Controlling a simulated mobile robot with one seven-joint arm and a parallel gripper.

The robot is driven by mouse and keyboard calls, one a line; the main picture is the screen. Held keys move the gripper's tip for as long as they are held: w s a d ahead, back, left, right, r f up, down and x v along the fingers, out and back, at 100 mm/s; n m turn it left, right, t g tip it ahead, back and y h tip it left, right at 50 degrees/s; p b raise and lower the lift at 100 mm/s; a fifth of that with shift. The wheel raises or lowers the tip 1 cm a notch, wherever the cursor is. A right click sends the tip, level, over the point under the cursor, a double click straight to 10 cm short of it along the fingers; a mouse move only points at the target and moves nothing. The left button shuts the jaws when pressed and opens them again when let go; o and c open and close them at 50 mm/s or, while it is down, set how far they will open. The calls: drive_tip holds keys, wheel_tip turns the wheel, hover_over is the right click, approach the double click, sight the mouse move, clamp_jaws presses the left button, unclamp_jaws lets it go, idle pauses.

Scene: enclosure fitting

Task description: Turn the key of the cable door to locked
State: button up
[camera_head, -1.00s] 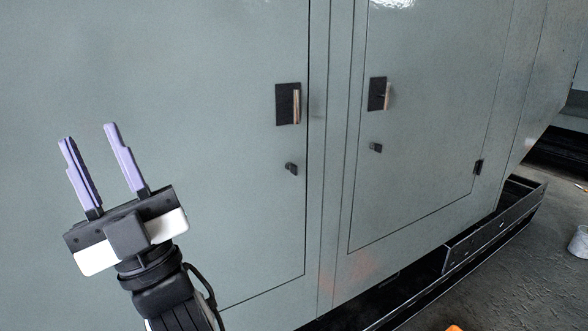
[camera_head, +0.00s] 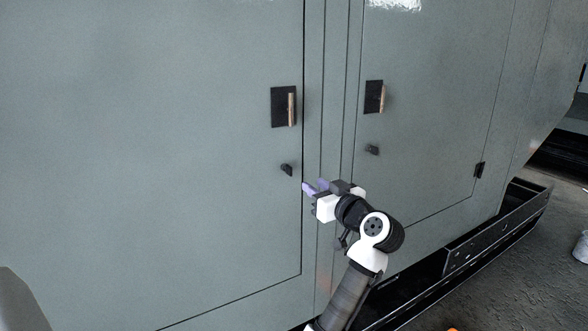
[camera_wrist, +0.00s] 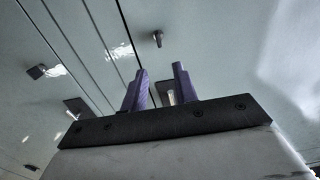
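Two grey-green doors each carry a small dark key: the left door's key (camera_head: 286,169) and the right door's key (camera_head: 373,150). No label shows which one is the cable door. In the wrist view the picture is upside down; the left door's key (camera_wrist: 157,38) shows beyond the fingertips and the right door's key (camera_wrist: 37,71) at the left. My gripper (camera_head: 314,186) is just right of and below the left key, its purple fingers pointing left toward the left door. In the wrist view my gripper (camera_wrist: 160,70) is open and empty, apart from both keys.
Each door has a handle on a black plate above its key: the left handle (camera_head: 291,109) and the right handle (camera_head: 382,97). A black hinge (camera_head: 479,170) sits on the right door's edge. A dark metal rail (camera_head: 490,235) runs low at right.

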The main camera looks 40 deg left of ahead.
sight(292, 169)
drive_tip(key=shift+p+x, duration=1.85)
drive_tip(key=shift+x, duration=3.8)
drive_tip(key=shift+c, duration=0.4)
clamp_jaws()
